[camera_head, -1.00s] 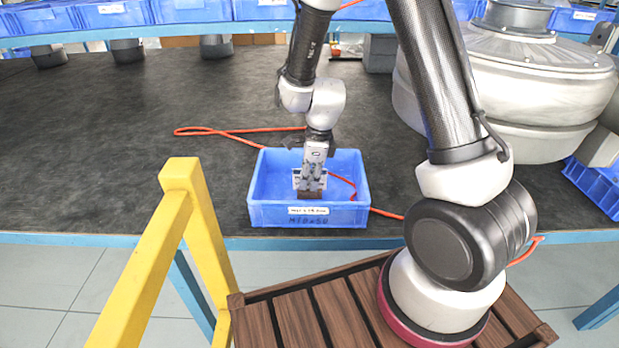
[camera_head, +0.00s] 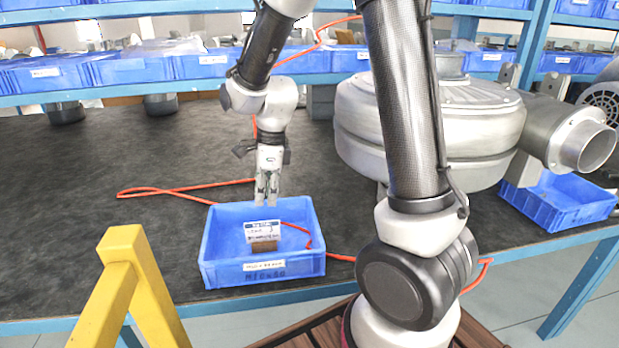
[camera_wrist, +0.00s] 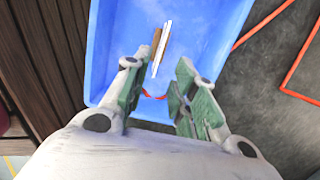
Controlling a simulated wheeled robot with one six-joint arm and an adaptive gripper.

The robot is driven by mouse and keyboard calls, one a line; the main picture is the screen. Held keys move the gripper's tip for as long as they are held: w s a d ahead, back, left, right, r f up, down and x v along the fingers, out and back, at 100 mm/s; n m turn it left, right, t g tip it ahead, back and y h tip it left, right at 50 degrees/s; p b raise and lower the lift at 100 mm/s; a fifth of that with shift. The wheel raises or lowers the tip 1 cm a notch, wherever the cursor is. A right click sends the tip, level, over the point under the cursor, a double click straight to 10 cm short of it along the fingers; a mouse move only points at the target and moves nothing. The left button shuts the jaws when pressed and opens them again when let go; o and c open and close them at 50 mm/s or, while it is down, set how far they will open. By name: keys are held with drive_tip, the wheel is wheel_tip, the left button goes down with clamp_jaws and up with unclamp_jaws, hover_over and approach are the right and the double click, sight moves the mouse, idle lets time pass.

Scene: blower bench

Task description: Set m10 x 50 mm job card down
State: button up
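The job card (camera_head: 262,229) is white with a blue top band and stands in a brown block (camera_head: 264,246) inside the blue bin (camera_head: 304,262). The bin has a white label on its front wall. My gripper (camera_head: 266,203) is above the bin and clear of the card. In the wrist view the green-padded fingers of my gripper (camera_wrist: 152,98) are apart with nothing between them. There the card (camera_wrist: 161,48) is seen edge-on beside the brown block (camera_wrist: 155,38), beyond the fingertips, inside the bin (camera_wrist: 205,40).
An orange cord (camera_head: 170,192) runs over the dark bench top (camera_head: 60,220) and behind the bin. A large grey blower (camera_head: 470,130) stands to the right, with another blue bin (camera_head: 560,207) by it. A yellow rail (camera_head: 122,270) is in the front left.

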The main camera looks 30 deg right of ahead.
drive_tip(key=s+d+r+n+t, duration=0.1)
drive_tip(key=s+d+r+n, duration=0.5)
drive_tip(key=s+r+n, duration=0.2)
drive_tip(key=s+d+r+n+t+h, duration=0.1)
drive_tip(key=s+d+r+n+t, duration=0.1)
drive_tip(key=s+d+r+n, duration=0.5)
drive_tip(key=s+r+n, duration=0.1)
drive_tip(key=s+n, duration=0.4)
drive_tip(key=n, duration=0.1)
drive_tip(key=shift+s+r+n+h, duration=0.25)
drive_tip(key=shift+s+n+h, duration=0.05)
drive_tip(key=shift+n, duration=0.1)
drive_tip(key=shift+d, duration=0.1)
